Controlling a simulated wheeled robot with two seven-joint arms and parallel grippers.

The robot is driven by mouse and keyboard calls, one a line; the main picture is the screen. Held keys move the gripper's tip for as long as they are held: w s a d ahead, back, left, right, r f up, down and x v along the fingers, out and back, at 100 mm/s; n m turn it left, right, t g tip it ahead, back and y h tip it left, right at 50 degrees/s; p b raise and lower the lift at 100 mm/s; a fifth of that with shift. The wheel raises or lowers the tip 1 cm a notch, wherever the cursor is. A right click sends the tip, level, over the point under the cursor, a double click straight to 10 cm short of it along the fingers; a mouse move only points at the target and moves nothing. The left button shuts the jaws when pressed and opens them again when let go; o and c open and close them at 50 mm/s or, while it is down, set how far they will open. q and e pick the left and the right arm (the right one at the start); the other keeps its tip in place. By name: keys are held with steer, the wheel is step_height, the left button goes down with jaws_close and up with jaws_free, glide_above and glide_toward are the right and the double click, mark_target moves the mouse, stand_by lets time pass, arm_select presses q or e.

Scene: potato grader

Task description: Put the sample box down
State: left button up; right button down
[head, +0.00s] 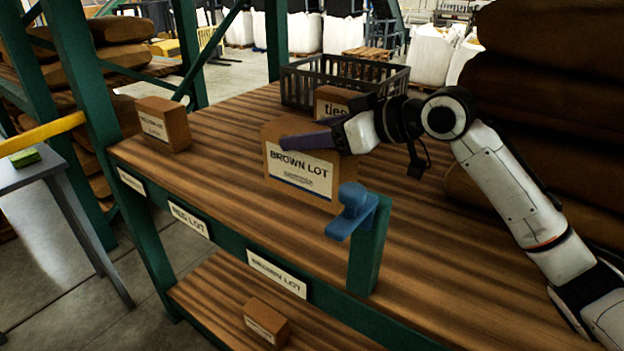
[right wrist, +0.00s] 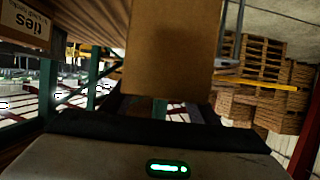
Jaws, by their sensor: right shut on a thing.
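The sample box (head: 301,172) is a brown carton with a white "BROWN LOT" label facing the head camera. My right gripper (head: 312,142) comes in from the right and is shut on it near its upper part. The box is upright, over the front part of the wooden shelf (head: 225,150). I cannot tell whether its base touches the boards. In the right wrist view the box (right wrist: 172,45) shows as a plain brown face at the top middle. A "BROWN LOT" tag (head: 277,275) is on the shelf's front edge. My left gripper is not in view.
A smaller brown box (head: 163,125) stands at the shelf's left end. A dark crate (head: 345,75) and a "ties" box (head: 333,102) stand behind. A blue fitting (head: 352,212) tops a green post (head: 368,250) right of the sample box. Another box (head: 266,322) is on the lower shelf.

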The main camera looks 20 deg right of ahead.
mark_target(310, 165)
steer(key=shift+f, duration=3)
steer(key=c, duration=1.1)
jaws_free()
steer(key=shift+f, duration=0.4)
steer(key=o, duration=0.4)
steer(key=shift+r, duration=0.1)
